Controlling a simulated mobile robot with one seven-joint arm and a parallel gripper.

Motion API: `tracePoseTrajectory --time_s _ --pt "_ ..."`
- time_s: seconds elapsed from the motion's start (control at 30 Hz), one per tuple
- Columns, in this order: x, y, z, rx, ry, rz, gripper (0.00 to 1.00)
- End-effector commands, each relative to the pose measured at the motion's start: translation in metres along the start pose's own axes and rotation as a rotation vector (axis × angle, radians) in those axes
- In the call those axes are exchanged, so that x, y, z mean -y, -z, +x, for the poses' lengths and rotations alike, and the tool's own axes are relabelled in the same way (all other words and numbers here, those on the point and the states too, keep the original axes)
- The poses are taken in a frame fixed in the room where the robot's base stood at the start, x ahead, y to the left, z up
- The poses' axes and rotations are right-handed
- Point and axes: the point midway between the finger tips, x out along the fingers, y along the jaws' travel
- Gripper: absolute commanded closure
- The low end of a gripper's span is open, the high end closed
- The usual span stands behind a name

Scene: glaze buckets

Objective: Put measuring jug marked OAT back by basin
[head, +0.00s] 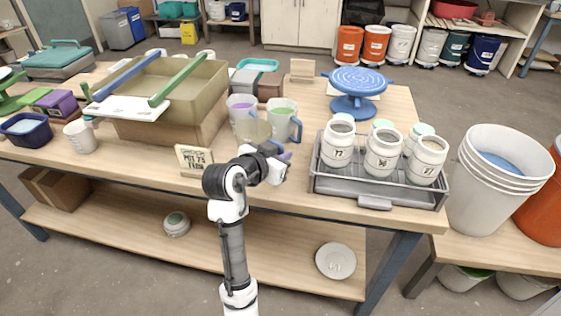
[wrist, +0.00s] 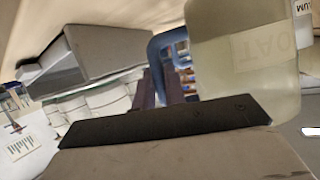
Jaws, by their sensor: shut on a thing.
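The measuring jug marked OAT (head: 253,131) is see-through and yellowish, near the front edge of the table. In the wrist view the jug (wrist: 243,62) fills the upper right, its OAT lettering faint and turned around. My gripper (head: 274,156) is shut on its blue handle (wrist: 156,50); the fingers (wrist: 160,88) show beside the jug's wall. I cannot tell whether its base touches the table. The olive basin (head: 206,82) sits on a wooden box to the left, with a blue and a green stick across it.
A jug of purple (head: 240,104) and one of green (head: 281,121) stand close behind the held jug. A sign card (head: 194,159) stands to its left. A grey tray of white jars (head: 331,186) is to the right. A blue turntable (head: 357,82) is behind.

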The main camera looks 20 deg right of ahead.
Motion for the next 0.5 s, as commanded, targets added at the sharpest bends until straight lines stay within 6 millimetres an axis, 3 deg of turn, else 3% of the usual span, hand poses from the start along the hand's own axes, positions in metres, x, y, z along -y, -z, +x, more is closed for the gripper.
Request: tracePoseTrajectory --time_s 0.13,0.5 --pt "-0.002 -0.019 0.008 0.001 -0.001 -0.003 1.0" --pt "-0.002 -0.024 0.01 -0.001 0.0 0.0 1.0"
